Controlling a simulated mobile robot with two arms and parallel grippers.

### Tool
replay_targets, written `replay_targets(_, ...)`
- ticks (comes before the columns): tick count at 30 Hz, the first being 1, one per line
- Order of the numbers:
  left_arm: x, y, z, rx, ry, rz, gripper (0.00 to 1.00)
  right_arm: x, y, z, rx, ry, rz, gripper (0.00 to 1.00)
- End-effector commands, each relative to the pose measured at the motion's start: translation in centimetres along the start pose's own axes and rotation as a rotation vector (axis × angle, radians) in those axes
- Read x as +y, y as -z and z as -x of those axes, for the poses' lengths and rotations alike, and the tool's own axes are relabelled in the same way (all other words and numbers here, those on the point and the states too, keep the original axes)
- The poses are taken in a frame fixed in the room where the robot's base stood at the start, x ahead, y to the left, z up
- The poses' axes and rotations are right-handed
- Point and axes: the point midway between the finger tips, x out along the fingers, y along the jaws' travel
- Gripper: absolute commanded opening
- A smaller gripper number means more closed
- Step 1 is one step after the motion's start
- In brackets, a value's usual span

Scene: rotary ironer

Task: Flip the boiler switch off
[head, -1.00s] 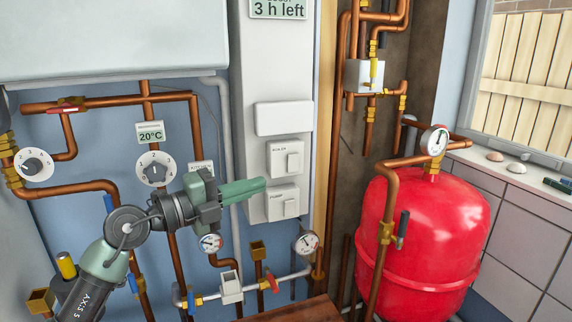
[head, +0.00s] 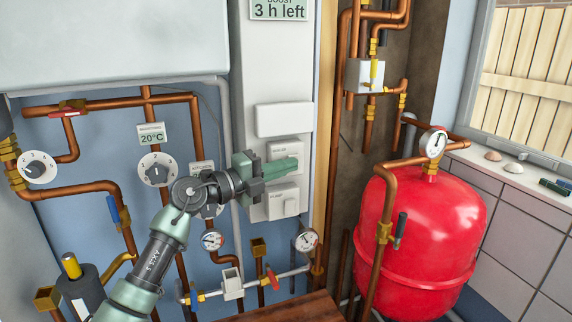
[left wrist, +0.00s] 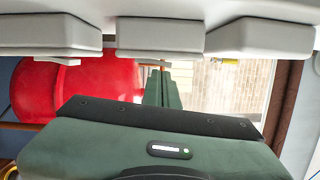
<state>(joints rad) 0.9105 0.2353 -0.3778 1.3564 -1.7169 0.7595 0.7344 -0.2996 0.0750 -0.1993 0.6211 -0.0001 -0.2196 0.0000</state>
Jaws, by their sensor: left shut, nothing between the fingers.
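The boiler switch (head: 287,149) is on a white plate on the tall white panel, above the pump switch (head: 284,202), in the head view. My left gripper (head: 295,165) is shut and empty. Its green fingers lie across the lower part of the boiler plate and hide the rocker, so I cannot tell its position or whether the fingers touch it. In the left wrist view the gripper's fingers (left wrist: 158,88) point away from me below pale boxes on the panel; no rocker face shows there. My right gripper is not in view.
A blank white box (head: 284,119) sits above the switches. Copper pipes, a white dial (head: 156,169) and gauges stand left and below. A wooden post (head: 326,110) and the red tank (head: 425,235) are to the right.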

Motion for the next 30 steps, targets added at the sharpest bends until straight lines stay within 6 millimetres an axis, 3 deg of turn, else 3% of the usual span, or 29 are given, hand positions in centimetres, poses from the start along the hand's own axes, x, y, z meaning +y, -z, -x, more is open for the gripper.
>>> replay_targets(11,-0.1,-0.1,0.0,0.001,0.000,0.001,0.00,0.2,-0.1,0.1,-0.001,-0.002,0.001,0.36)
replay_targets(16,-0.7,-0.7,-0.1,0.000,-0.012,0.041,0.00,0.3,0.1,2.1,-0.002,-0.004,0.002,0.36)
replay_targets(23,0.0,-0.5,-0.1,0.001,-0.010,0.040,0.00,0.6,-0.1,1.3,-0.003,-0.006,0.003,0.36)
replay_targets(30,0.1,-0.5,2.8,0.000,-0.011,0.035,0.00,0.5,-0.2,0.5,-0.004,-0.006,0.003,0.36)
